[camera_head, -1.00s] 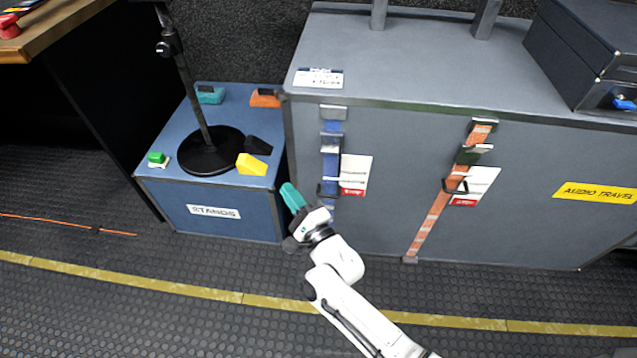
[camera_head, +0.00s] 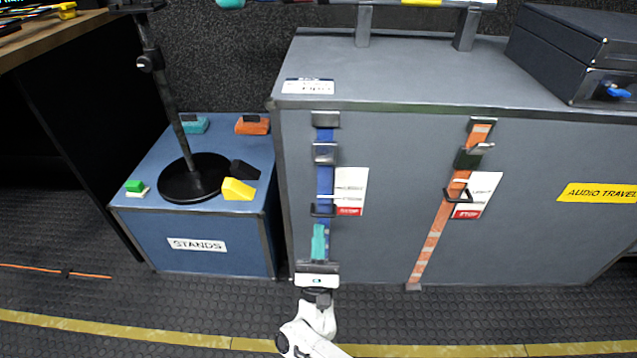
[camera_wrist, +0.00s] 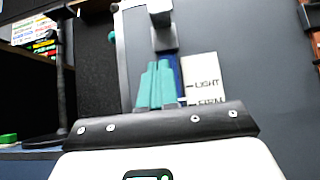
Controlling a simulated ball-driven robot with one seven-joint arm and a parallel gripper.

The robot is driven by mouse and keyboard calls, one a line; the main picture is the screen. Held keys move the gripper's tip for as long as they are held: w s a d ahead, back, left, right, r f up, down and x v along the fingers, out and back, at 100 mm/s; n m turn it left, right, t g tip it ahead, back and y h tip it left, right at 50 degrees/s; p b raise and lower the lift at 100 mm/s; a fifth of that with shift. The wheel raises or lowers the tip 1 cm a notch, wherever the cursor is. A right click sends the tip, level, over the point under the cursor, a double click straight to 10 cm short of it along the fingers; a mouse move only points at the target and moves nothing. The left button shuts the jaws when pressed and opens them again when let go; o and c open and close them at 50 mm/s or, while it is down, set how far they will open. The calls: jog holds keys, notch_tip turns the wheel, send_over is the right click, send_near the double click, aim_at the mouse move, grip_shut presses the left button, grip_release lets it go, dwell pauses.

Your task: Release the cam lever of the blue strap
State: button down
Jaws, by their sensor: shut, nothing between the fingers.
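The blue strap (camera_head: 325,178) runs down the left part of the grey case's front. Its metal cam buckle (camera_head: 325,153) sits on the upper part of the strap, with a dark loop or bar (camera_head: 323,210) lower down. My gripper (camera_head: 318,228) has teal fingers, shut and empty, pointing up in front of the strap's lower end, below the dark bar. In the wrist view the teal fingers (camera_wrist: 156,84) lie together, with the blue strap (camera_wrist: 177,72) just behind and a metal block (camera_wrist: 163,40) above them. I cannot tell whether the fingers touch the strap.
A white and red tag (camera_head: 350,190) hangs right of the blue strap. An orange strap (camera_head: 433,227) with its own buckle is farther right on the grey case (camera_head: 390,130). A blue stands box (camera_head: 215,248) carrying a black stand base stands left. The floor in front is clear.

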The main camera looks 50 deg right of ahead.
jog(key=p, duration=0.2)
send_near(320, 161)
jog(key=w+d+r, duration=0.2)
jog(key=w+d, duration=0.1)
jog(key=d, duration=0.1)
jog(key=shift+w+d+r, duration=0.15)
jog(key=shift+d+r, duration=0.05)
jog(key=shift+r, duration=0.4)
jog(key=shift+a+r+p, duration=0.1)
jog(key=shift+r+p, duration=0.15)
jog(key=shift+p, duration=0.5)
